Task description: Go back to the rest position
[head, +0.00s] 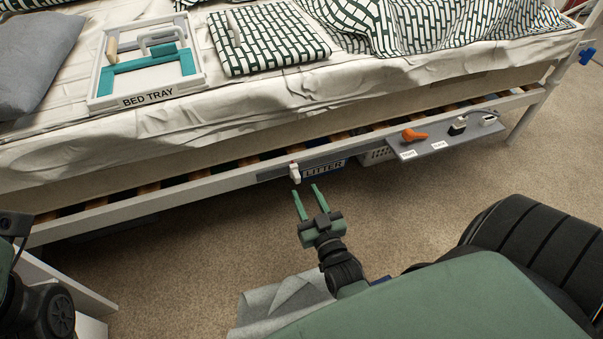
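My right gripper (308,196) is low in the middle of the head view, in front of the bed's side rail. Its two green fingers point toward the rail and stand apart, with nothing seen between them. A small white piece with a reddish mark (295,173) is at the rail just beyond the fingertips; I cannot tell the exact gap. Dark parts of my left arm show at the lower left edge; the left gripper is not seen.
The bed carries a bed tray (103,98), a folded patterned cloth (265,40) and a grey pillow (35,60). A grey shelf (435,145) holds an orange item (414,135). Grey cloth (280,298) lies below. Carpet is open around my gripper.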

